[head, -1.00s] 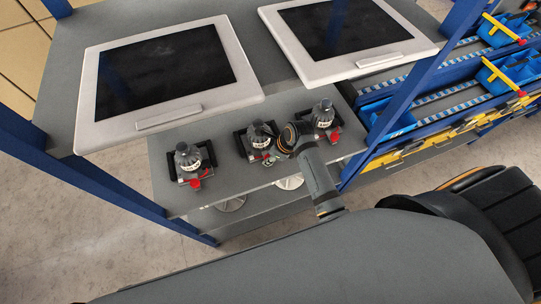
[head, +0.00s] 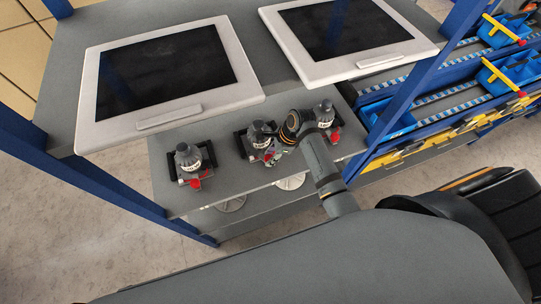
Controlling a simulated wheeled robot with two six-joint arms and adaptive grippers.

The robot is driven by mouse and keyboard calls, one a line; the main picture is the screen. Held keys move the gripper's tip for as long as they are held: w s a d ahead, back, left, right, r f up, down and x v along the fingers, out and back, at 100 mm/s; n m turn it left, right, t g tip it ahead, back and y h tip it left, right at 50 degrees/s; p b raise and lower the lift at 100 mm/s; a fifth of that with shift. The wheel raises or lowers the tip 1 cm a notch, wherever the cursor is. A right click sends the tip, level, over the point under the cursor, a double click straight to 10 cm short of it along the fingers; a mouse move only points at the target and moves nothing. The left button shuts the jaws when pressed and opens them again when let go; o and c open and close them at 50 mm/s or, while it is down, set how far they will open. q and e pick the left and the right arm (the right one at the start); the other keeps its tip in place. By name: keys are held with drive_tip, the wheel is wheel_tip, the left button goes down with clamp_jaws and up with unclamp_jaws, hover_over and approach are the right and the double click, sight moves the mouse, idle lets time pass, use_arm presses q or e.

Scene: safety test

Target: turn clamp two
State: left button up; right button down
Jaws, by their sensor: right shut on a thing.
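Three clamp units stand in a row on the lower grey shelf, each with a grey bottle-shaped part with a white label band. The middle one, clamp two (head: 259,137), is partly hidden by my right arm. My right gripper (head: 273,154) is at the front right of clamp two, shut on its handle, which is mostly hidden by the fingers. The left clamp (head: 188,160) shows a red handle (head: 195,183) at its front. The right clamp (head: 324,114) also shows some red (head: 334,136), beside my wrist. My left gripper is not in view.
Two white-framed dark screens (head: 170,75) and (head: 345,35) sit above the clamps. Blue posts (head: 410,95) flank the shelf. Blue bins (head: 505,75) on racks stand at the right. The shelf (head: 220,187) is bare in front of the clamps.

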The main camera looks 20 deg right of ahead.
drive_tip(key=n, duration=0.2)
drive_tip(key=n+g, duration=0.1)
drive_tip(key=n, duration=0.1)
drive_tip(key=n+g, duration=0.1)
drive_tip(key=n, duration=0.1)
drive_tip(key=shift+w+n, duration=0.3)
drive_tip(key=n+g, duration=0.1)
drive_tip(key=n, duration=0.2)
drive_tip(key=n+g+h, duration=0.1)
drive_tip(key=n, duration=0.2)
drive_tip(key=shift+w+r, duration=0.1)
drive_tip(key=shift+w, duration=0.1)
drive_tip(key=c, duration=1)
unclamp_jaws()
drive_tip(key=shift+s, duration=0.1)
